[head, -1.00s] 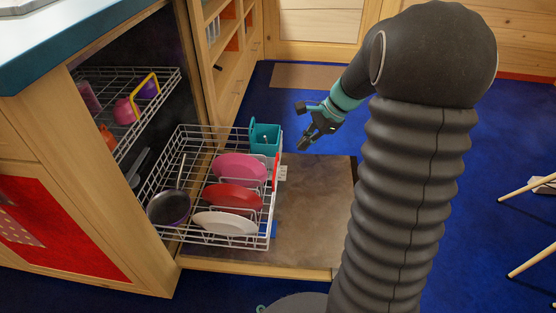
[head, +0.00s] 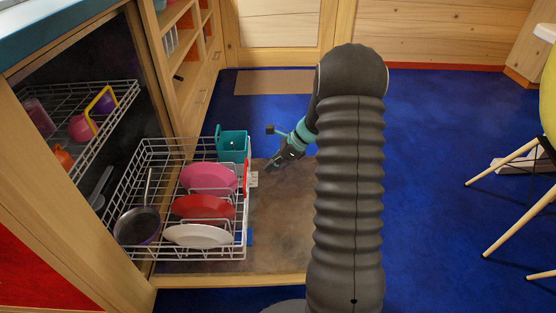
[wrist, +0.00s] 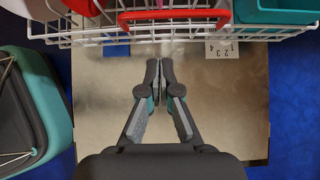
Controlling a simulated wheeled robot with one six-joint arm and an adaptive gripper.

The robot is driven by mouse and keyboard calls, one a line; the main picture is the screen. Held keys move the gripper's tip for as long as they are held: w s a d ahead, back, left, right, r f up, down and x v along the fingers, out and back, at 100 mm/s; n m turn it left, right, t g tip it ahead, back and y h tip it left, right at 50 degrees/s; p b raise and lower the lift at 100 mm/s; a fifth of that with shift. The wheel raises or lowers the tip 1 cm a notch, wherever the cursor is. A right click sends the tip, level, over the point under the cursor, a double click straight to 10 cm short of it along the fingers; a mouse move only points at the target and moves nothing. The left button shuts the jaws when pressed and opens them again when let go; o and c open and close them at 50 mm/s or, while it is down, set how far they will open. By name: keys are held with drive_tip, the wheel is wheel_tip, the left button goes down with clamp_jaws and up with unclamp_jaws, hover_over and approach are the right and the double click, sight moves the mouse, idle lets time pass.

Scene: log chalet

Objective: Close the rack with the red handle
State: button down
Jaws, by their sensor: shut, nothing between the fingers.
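The lower dishwasher rack (head: 246,238) is pulled out over the lowered door and holds plates, a pan and a teal basket. Its red handle (head: 247,170) is on the front edge. In the wrist view the red handle (wrist: 174,15) runs across the top, on the white wire rack (wrist: 82,38). My gripper (head: 273,164) is in front of the rack, over the door. In the wrist view my gripper (wrist: 160,64) has its fingers together and empty, pointing at the handle with a gap between.
An upper rack (head: 65,95) with a yellow handle (head: 101,102) holds cups inside the dishwasher. The open door (head: 285,215) lies under the lower rack. Blue floor is clear behind my arm. A chair (head: 548,100) stands at the right.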

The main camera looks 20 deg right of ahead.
drive_tip(key=w+a+f, duration=0.2)
drive_tip(key=a+f, duration=0.1)
drive_tip(key=a, duration=0.2)
drive_tip(key=shift+a+b, duration=0.25)
drive_tip(key=shift+b, duration=0.15)
drive_tip(key=shift+w, duration=0.15)
